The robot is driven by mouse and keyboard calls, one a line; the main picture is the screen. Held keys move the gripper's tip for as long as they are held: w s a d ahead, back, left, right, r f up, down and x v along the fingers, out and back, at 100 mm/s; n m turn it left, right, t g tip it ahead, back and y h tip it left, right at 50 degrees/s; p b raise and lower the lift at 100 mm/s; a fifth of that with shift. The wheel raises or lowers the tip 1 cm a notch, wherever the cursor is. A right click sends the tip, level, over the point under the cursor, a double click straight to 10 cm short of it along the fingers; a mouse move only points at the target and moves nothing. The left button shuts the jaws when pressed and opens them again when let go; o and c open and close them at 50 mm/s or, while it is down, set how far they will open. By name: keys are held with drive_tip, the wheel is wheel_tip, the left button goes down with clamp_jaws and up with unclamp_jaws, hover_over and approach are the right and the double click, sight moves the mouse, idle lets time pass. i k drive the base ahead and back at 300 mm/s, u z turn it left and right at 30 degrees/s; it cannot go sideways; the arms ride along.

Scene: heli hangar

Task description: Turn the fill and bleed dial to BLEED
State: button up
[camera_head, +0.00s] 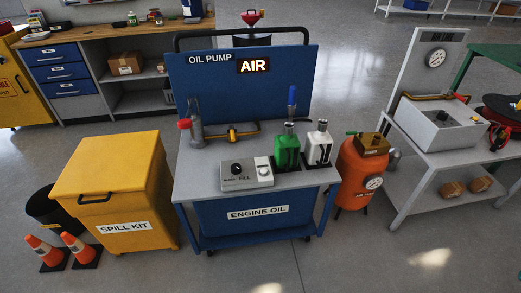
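The fill and bleed dial (236,168) is a black round knob on a small grey control box (247,182). The box sits at the front of the blue oil pump cart's grey top (207,163). Small lettering is on the box near the knob; FILL seems to be to its right, and the mark on the left is too small to read surely. I cannot tell where the knob points. A second small knob or button (263,171) is at the box's right. A lit sign (253,65) on the blue back panel reads AIR. My gripper is not in view.
Green (286,154) and white (319,149) containers stand right of the box. A pipe with a yellow valve handle (235,134) is behind it. A yellow spill kit bin (115,180) and orange cones (78,247) stand left, an orange tank (358,178) right. The front floor is clear.

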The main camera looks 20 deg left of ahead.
sight(236, 169)
drive_tip(key=u, duration=0.3)
drive_tip(key=i, duration=0.9)
drive_tip(key=u, duration=0.6)
